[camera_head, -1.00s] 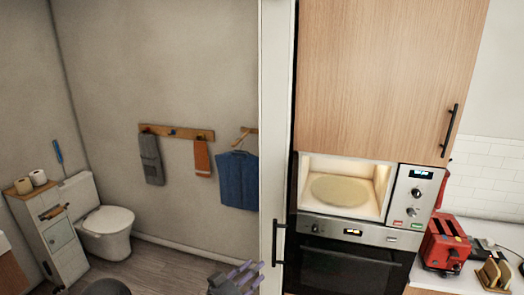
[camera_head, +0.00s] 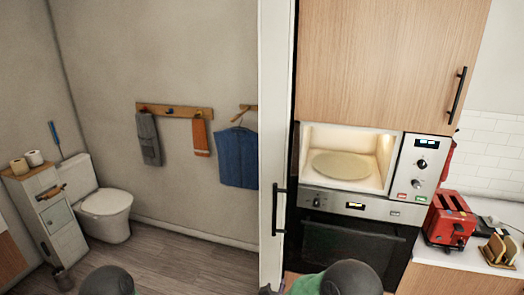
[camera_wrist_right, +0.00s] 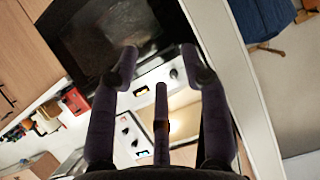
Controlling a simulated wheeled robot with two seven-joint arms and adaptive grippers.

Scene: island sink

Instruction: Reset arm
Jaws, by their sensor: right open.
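My right gripper (camera_wrist_right: 160,66) shows in the right wrist view with its purple-grey fingers spread apart and nothing between them. Beyond the fingers are the dark oven door (camera_wrist_right: 105,35) and the lit open microwave (camera_wrist_right: 172,118). In the head view, a rounded part of my right arm is at the bottom right of centre, and the right gripper is almost wholly out of frame. A dark rounded part of my left arm is at the bottom left. My left gripper is not visible.
The microwave (camera_head: 344,165) holds a round plate, above the oven (camera_head: 350,248). A red toaster (camera_head: 449,226) and a toast rack (camera_head: 497,250) stand on the counter at right. A toilet (camera_head: 105,212) and cabinet (camera_head: 50,222) stand at left. The floor between is clear.

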